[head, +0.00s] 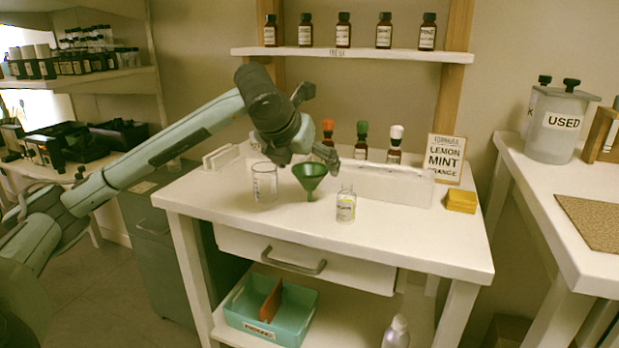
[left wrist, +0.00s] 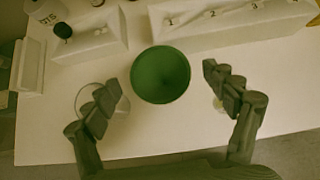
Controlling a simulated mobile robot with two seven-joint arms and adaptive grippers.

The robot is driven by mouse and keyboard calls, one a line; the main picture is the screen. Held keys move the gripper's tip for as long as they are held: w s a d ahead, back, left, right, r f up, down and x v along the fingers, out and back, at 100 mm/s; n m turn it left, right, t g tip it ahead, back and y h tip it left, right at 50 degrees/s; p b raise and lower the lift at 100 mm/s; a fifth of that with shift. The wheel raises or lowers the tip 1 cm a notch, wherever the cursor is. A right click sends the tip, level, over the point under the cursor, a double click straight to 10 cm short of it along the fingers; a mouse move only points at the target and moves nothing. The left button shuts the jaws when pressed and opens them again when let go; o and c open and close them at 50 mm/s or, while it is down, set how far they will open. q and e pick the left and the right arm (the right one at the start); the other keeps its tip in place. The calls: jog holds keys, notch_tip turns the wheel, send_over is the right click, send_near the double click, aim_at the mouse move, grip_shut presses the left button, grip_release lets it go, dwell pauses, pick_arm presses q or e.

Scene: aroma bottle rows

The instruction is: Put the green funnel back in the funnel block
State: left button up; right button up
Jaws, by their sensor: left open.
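The green funnel (head: 310,171) is upright over the white table, wide mouth up and spout down; what supports it cannot be told. In the left wrist view the funnel (left wrist: 160,74) lies between my left gripper's spread fingers. My left gripper (head: 309,157) is open, just above the funnel, with no visible grip on it. It also shows in the left wrist view (left wrist: 162,80). A short white block (left wrist: 92,42), perhaps the funnel block, stands at the upper left there, apart from the funnel. My right gripper is not in view.
A glass beaker (head: 264,184) stands left of the funnel and a small labelled bottle (head: 346,207) right of it. Behind are a long white block (head: 400,185) and bottles with orange, green and white tops. A yellow sponge (head: 461,201) lies right. The table front is clear.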

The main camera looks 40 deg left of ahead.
aim_at(310, 171)
pick_arm(q)
jog(key=shift+x, duration=1.5)
jog(key=shift+s+f, duration=0.1)
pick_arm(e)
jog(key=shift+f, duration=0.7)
pick_arm(q)
jog(key=shift+c, duration=0.5)
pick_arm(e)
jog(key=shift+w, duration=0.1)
pick_arm(q)
jog(key=c, duration=1)
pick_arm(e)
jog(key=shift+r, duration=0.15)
